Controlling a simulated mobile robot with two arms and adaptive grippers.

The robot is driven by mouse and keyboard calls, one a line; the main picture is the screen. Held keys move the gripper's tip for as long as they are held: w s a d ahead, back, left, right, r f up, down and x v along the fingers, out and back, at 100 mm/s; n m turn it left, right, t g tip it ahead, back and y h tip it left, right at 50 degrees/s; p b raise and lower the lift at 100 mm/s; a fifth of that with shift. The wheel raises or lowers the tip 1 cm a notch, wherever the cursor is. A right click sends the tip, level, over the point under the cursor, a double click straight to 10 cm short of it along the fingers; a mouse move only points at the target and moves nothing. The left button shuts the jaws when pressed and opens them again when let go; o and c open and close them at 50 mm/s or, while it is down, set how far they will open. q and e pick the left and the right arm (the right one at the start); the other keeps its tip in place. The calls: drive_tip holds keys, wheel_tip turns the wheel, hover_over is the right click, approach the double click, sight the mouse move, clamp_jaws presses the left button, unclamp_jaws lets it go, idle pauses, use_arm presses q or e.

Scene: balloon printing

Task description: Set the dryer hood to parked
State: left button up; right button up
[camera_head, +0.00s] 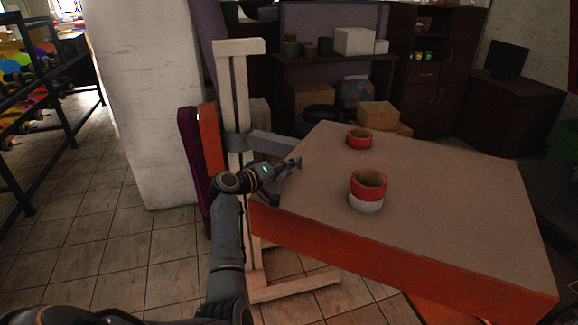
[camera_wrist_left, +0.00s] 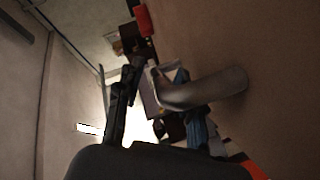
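No part is labelled as the dryer hood. A pale upright stand (camera_head: 238,100) carries a grey bracket arm (camera_head: 272,144) that reaches right toward a wide brown-topped slab with an orange-red side (camera_head: 400,265). I cannot tell whether the slab is the hood or a table. My left gripper (camera_head: 288,172) is at the slab's left edge, just below the bracket arm. The left wrist view shows a dark finger and a pale grey bar (camera_wrist_left: 205,90) standing off a brown surface (camera_wrist_left: 275,60). Whether the gripper holds the bar is unclear. My right gripper is out of view.
A red roll (camera_head: 359,138) and a red-and-white roll (camera_head: 367,190) rest on the slab. Orange (camera_head: 209,140) and purple panels stand left of the post. A white pillar (camera_head: 150,100) is farther left. Shelves and cardboard boxes (camera_head: 378,114) fill the back. The tiled floor at left is clear.

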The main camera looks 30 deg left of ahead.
use_arm(q)
drive_tip(key=shift+w+d+f, duration=0.1)
drive_tip(key=shift+w, duration=0.25)
clamp_jaws()
